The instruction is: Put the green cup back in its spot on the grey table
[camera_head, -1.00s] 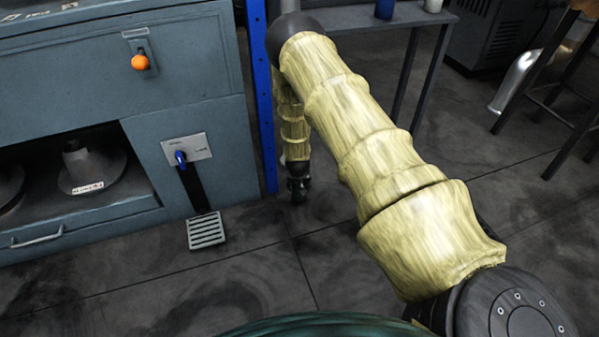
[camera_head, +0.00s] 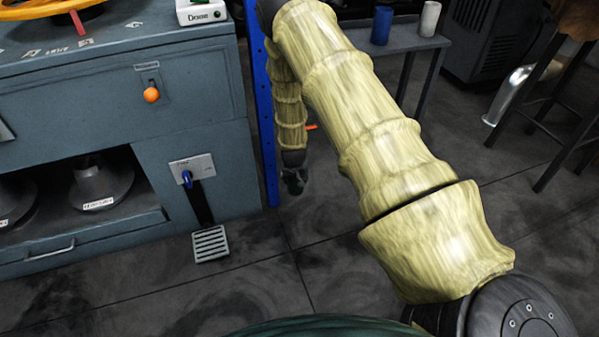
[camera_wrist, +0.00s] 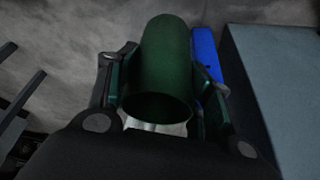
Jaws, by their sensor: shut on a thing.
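The green cup (camera_wrist: 165,50) is between the two fingers of my gripper (camera_wrist: 160,82) in the wrist view, with its round dark opening facing the camera. My gripper is shut on it. In the head view my gripper (camera_head: 294,183) hangs low over the floor, to the right of a blue post, and the cup cannot be made out clearly there. The grey table (camera_head: 398,40) stands at the top right, with a blue cup (camera_head: 381,25) and a white cup (camera_head: 430,18) on it. My arm hides the table's left part.
A blue-grey press cabinet (camera_head: 80,85) fills the left, with a foot pedal (camera_head: 210,243) at its base. The blue post (camera_head: 264,120) stands at its right side. A dark wooden-topped stool (camera_head: 560,100) is at the far right. Floor between is clear.

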